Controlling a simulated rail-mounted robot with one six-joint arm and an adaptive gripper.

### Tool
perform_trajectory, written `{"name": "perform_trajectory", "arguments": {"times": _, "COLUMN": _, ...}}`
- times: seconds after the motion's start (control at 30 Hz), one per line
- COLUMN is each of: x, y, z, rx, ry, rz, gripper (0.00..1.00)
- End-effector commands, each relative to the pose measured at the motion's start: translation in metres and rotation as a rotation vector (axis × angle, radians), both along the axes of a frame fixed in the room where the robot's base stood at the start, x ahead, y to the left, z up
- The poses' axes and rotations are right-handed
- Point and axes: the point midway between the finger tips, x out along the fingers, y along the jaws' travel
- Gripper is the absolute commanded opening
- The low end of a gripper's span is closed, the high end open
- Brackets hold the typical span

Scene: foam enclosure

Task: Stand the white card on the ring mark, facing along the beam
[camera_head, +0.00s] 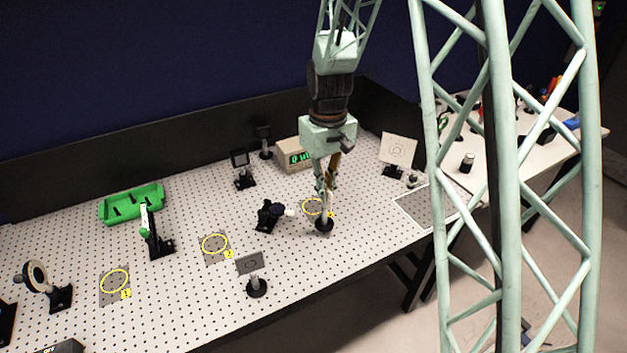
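My gripper (325,190) points down over the right part of the perforated table, beside the rightmost yellow ring mark (304,211). A thin upright strip, possibly a card seen edge-on, lies at the fingers. Below them is a pale post on a round black base (324,226), just in front of that ring mark. I cannot tell whether the fingers grip it or whether the base touches the table. A cream card (399,149) with a printed ring stands at the back right. A grey card (250,263) stands on a round base near the front edge. Other yellow rings mark the middle (215,244) and left (115,282).
A black mount with a pale nose (270,214) stands left of my gripper. A display box (293,154) and dark mounts (242,170) stand behind. A green tray (132,204) and a post mount (156,240) are left. A grey mat (425,207) lies right.

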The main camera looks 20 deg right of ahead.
Motion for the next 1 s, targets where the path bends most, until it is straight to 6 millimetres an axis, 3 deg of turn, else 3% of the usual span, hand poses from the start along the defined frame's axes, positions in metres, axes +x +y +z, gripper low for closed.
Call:
{"name": "perform_trajectory", "arguments": {"times": 0.7, "x": 0.106, "y": 0.0, "z": -0.01, "rx": 0.0, "ry": 0.0, "rz": 0.0, "gripper": 0.0}}
{"name": "perform_trajectory", "arguments": {"times": 1.0, "x": 0.133, "y": 0.0, "z": -0.012, "rx": 0.0, "ry": 0.0, "rz": 0.0, "gripper": 0.0}}
